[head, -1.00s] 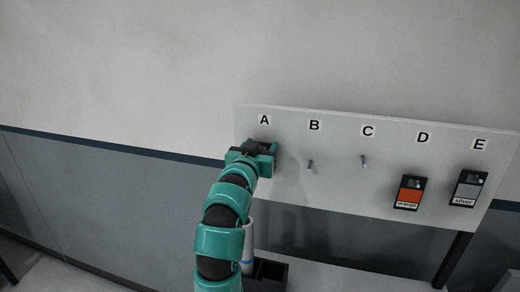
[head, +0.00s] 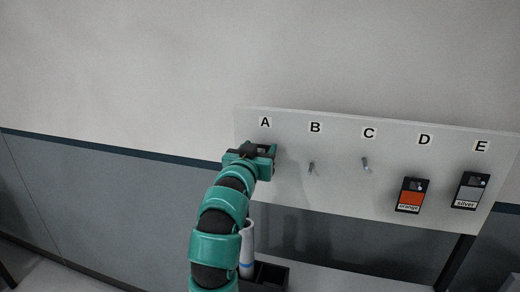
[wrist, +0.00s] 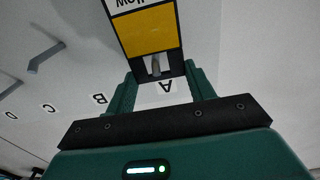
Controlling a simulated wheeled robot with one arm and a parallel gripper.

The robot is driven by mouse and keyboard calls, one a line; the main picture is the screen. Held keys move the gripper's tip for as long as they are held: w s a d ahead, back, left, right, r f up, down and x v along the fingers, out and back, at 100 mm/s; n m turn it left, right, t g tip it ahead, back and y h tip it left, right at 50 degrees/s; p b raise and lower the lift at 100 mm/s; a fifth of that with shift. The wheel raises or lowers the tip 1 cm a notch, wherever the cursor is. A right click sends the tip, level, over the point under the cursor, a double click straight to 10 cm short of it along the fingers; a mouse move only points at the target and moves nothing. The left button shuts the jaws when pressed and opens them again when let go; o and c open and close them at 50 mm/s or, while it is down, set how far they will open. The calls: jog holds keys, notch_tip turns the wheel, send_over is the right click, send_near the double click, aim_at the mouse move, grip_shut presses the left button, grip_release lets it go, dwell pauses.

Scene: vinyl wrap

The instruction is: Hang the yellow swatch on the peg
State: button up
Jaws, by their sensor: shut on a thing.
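The yellow swatch (wrist: 148,33) is a black-framed card with a yellow field and a white label, partly cut off by the top of the wrist view. My gripper (wrist: 160,76) is shut on its black holed end. A grey peg (wrist: 156,66) shows at the swatch's hole; I cannot tell for certain how far it passes through. The letter A (wrist: 167,87) is on the board just beyond. In the head view my gripper (head: 258,154) is just below label A (head: 265,122) and hides the swatch and that peg.
Pegs B (head: 312,169) and C (head: 366,166) are bare. An orange swatch (head: 411,196) hangs at D and a silver swatch (head: 469,191) at E. A black holder (head: 271,274) and a white roll (head: 247,250) stand below the board (head: 340,196).

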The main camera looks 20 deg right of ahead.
jog(key=shift+b+v, duration=0.45)
jog(key=shift+v, duration=1.7)
